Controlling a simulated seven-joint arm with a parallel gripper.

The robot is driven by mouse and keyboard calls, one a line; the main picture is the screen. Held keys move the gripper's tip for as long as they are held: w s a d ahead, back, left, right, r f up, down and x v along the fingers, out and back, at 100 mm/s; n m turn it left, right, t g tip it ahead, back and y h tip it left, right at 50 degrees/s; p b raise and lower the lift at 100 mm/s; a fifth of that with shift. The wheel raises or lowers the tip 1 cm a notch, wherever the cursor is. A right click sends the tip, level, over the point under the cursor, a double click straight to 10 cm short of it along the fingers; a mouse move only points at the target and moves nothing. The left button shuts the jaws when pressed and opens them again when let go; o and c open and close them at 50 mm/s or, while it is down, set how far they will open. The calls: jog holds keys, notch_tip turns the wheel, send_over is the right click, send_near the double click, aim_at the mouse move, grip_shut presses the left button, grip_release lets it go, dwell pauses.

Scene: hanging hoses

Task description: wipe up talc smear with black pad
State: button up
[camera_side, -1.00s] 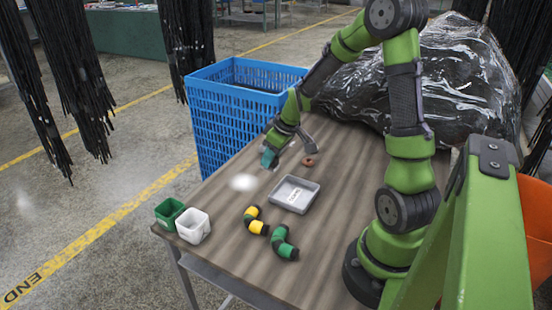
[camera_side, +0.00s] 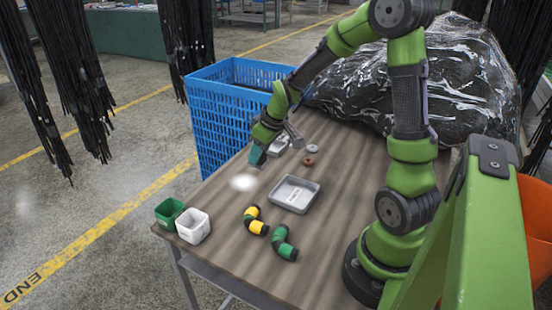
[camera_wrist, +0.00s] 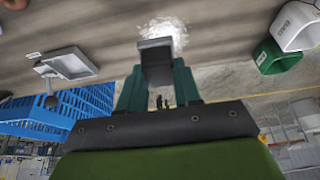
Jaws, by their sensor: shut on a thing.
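The talc smear (camera_side: 243,182) is a white patch on the wooden table, left of the middle. In the wrist view the smear (camera_wrist: 168,27) shows just beyond the pad. My gripper (camera_side: 257,156) is just above and behind the smear in the side view. Its teal fingers are shut on the black pad (camera_wrist: 155,44), which looks dark grey in the wrist view. The pad overlaps the near edge of the smear in that view. I cannot tell whether it touches the table. In the side view the pad is hard to make out at the fingertips.
A labelled grey tray (camera_side: 294,194) lies right of the smear, with two elbow hoses (camera_side: 256,221) in front. A green bin (camera_side: 169,213) and white bin (camera_side: 193,226) stand at the left edge.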

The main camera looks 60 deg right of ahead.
aim_at(259, 166)
jog(key=shift+s+f, duration=0.1)
jog(key=shift+f, duration=3.75)
jog(key=shift+w, duration=0.35)
jog(key=shift+c, duration=0.3)
jog(key=shift+w+f, duration=0.3)
jog(key=shift+w, duration=4.3)
jog(key=shift+s, duration=5)
jog(key=shift+a, duration=0.8)
jog(key=shift+w, duration=5)
jog(key=shift+s+r, duration=0.1)
jog(key=shift+s, duration=4.95)
notch_tip(259, 166, up, 3)
jog(key=shift+w+f, duration=0.15)
jog(key=shift+r, duration=2.8)
jog(key=shift+d+f, duration=0.1)
